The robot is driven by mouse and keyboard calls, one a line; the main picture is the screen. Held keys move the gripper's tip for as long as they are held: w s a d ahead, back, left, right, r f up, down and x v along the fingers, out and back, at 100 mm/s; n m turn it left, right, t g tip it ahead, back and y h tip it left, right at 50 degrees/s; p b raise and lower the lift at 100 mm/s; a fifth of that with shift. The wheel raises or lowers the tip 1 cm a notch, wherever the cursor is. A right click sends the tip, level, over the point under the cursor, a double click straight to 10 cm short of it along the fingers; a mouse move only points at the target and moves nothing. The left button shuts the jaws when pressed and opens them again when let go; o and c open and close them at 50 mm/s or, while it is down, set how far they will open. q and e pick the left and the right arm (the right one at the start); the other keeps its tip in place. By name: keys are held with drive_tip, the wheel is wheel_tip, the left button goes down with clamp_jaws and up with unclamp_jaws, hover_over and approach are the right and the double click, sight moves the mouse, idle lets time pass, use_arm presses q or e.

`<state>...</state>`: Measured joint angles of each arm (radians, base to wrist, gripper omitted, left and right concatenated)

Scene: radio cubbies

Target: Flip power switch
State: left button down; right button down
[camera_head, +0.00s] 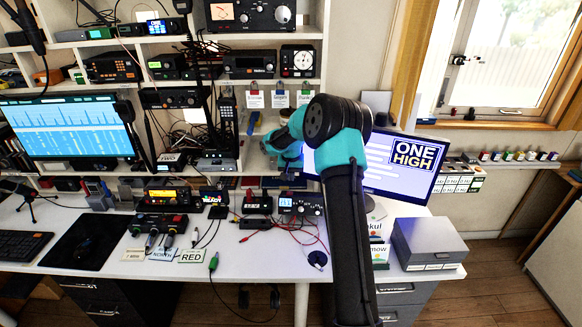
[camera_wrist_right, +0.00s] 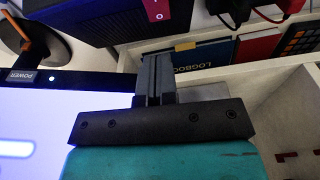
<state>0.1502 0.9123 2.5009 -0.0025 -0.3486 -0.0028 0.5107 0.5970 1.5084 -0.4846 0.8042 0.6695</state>
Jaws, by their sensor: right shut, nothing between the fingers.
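A pink-red rocker switch (camera_wrist_right: 157,10) marked with a small circle shows at the top edge of the right wrist view, partly cut off. It sits on the face of a dark box (camera_wrist_right: 95,24). My right gripper (camera_wrist_right: 155,62) is shut and empty, its fingertips a short way below the switch in that view and apart from it. In the head view my teal and black right arm reaches up to the shelf cubbies; its fingers and the switch cannot be made out there. My left gripper is not in view.
A monitor (camera_head: 419,158) reading "ONE HIGH" stands right of the cubby; its edge, with a "POWER" label (camera_wrist_right: 20,76), is close left of my fingers in the wrist view. A blue logbook (camera_wrist_right: 200,59) and red book (camera_wrist_right: 257,46) stand behind. Radios and cables crowd the desk (camera_head: 110,258).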

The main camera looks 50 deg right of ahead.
sight(290, 193)
drive_tip(key=shift+s+a+f, duration=0.15)
drive_tip(key=shift+a+f, duration=0.05)
drive_tip(key=shift+f, duration=0.4)
drive_tip(key=shift+s+a+f, duration=0.2)
drive_tip(key=shift+a+f, duration=0.05)
drive_tip(key=shift+f, duration=0.3)
drive_tip(key=shift+s+a+f, duration=0.15)
drive_tip(key=shift+a+f, duration=0.05)
drive_tip(key=shift+f, duration=0.4)
